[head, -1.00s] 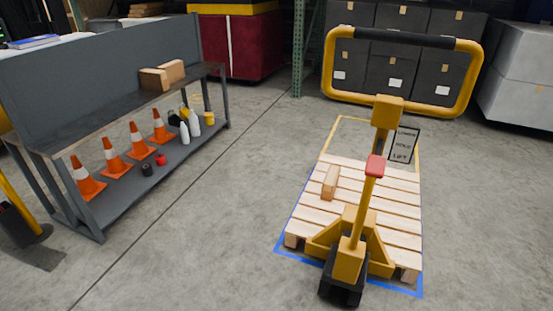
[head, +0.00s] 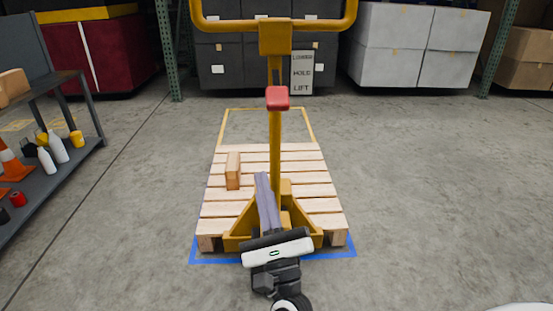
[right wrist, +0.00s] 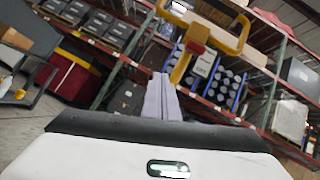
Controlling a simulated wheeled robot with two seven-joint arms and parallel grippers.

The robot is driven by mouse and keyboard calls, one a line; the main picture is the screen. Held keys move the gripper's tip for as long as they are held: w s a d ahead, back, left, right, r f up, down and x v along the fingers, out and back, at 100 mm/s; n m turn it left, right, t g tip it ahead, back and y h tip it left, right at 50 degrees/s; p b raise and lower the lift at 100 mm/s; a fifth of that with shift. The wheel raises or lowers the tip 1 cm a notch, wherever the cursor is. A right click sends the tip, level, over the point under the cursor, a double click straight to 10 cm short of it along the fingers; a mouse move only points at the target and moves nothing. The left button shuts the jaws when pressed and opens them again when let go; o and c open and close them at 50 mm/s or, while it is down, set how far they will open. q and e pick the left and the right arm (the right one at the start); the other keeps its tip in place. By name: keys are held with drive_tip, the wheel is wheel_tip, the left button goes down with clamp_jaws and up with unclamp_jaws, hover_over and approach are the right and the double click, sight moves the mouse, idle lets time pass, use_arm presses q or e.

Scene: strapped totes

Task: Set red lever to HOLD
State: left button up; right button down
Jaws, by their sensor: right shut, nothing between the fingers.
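The red lever (head: 277,97) is a small block on the yellow post of the pallet jack (head: 275,150); it also shows in the right wrist view (right wrist: 199,35). A placard (head: 301,72) reading LOWER, HOLD, LIFT stands just right of the post. In the picture the lever is at or just below the LIFT line; I cannot tell its setting for sure. My right gripper (head: 262,178) is shut and empty, pointing up in front of the jack, below and apart from the lever. Its fingers also show in the right wrist view (right wrist: 161,82). My left gripper is out of view.
The yellow handle loop (head: 352,12) rises above the post. A wooden pallet (head: 310,190) with a small wooden block (head: 233,170) lies around the jack's base. A grey shelf bench (head: 75,165) stands at left. The floor to the right is clear.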

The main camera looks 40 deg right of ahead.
sight(277, 92)
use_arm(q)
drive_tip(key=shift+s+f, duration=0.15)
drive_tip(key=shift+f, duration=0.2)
use_arm(e)
drive_tip(key=w+d+r+m+h, duration=0.2)
drive_tip(key=d+r+m, duration=0.1)
drive_tip(key=r, duration=0.2)
drive_tip(key=w+d+r+m+g+h, duration=0.1)
drive_tip(key=w+d+r+m+h, duration=0.1)
drive_tip(key=d+r+m+h, duration=0.1)
wheel_tip(277, 92, up, 2)
drive_tip(key=shift+w+d+r+m, duration=0.1)
drive_tip(key=shift+w+d+m, duration=0.25)
drive_tip(key=shift+m, duration=0.35)
